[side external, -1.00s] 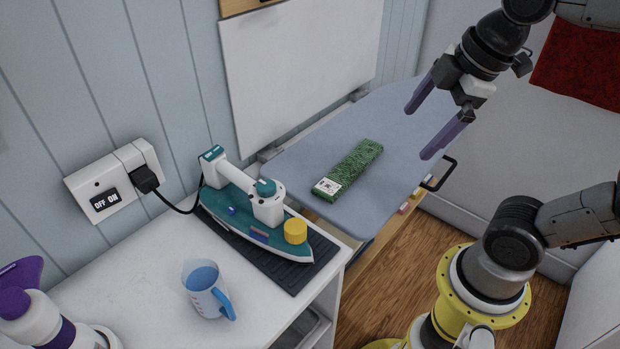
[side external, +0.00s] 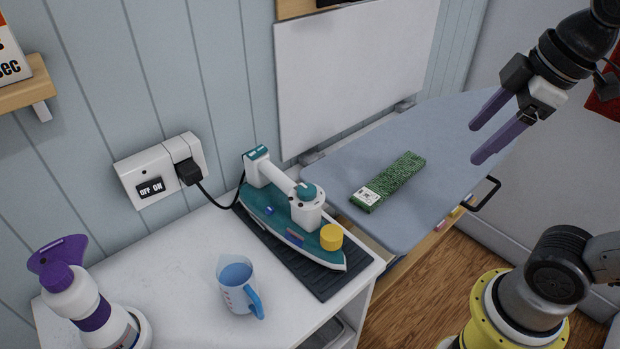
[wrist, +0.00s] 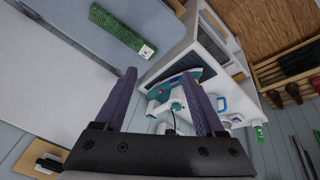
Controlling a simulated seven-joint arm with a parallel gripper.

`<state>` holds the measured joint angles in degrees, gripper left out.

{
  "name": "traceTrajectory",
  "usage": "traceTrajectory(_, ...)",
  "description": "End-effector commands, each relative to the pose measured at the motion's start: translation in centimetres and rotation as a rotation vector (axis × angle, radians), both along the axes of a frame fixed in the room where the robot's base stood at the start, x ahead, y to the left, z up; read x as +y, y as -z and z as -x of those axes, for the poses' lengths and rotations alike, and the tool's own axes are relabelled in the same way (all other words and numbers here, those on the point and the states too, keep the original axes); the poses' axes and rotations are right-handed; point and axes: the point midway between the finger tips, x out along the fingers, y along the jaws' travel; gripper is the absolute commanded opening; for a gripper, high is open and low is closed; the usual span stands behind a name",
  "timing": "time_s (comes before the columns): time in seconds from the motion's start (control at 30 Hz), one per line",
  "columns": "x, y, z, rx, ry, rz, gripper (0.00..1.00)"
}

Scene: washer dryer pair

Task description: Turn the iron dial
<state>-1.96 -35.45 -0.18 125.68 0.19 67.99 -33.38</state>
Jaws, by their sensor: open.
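The teal and white iron (side external: 275,215) lies on a dark ribbed mat (side external: 325,285) on the white cabinet top. A yellow round knob (side external: 331,237) stands near the iron's tip, and a teal round cap (side external: 307,192) tops the front of its handle. I cannot tell for certain which is the dial. My gripper (side external: 476,143) is open and empty, with purple fingers, above the ironing board's right side, well right of and apart from the iron. In the wrist view the iron (wrist: 175,91) shows beyond and between the fingers; the yellow knob is not clear there.
The grey-blue ironing board (side external: 350,165) holds a green speckled box (side external: 390,182). A measuring jug (side external: 238,284) and a purple-topped bottle (side external: 85,295) stand on the cabinet. A black cord (side external: 215,200) joins the iron to the wall socket (side external: 150,177). Air above the board is clear.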

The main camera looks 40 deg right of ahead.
Motion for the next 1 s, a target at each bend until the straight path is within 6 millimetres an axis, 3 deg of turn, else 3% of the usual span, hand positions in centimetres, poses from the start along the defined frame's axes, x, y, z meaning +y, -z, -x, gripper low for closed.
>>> traceTrajectory(0.2,2.7,-5.4,-5.6,0.106,-0.419,0.114,0.72)
traceTrajectory(0.4,6.8,-7.6,-11.4,0.199,-0.766,0.179,0.72)
traceTrajectory(0.57,11.1,-7.1,-15.7,0.266,-0.967,0.204,0.72)
traceTrajectory(0.7,14.6,-5.3,-18.4,0.31,-1.043,0.209,0.72)
traceTrajectory(0.83,16.8,-3.3,-19.4,0.349,-1.083,0.212,0.72)
traceTrajectory(1.0,17.8,-1.9,-19.2,0.373,-1.106,0.213,0.72)
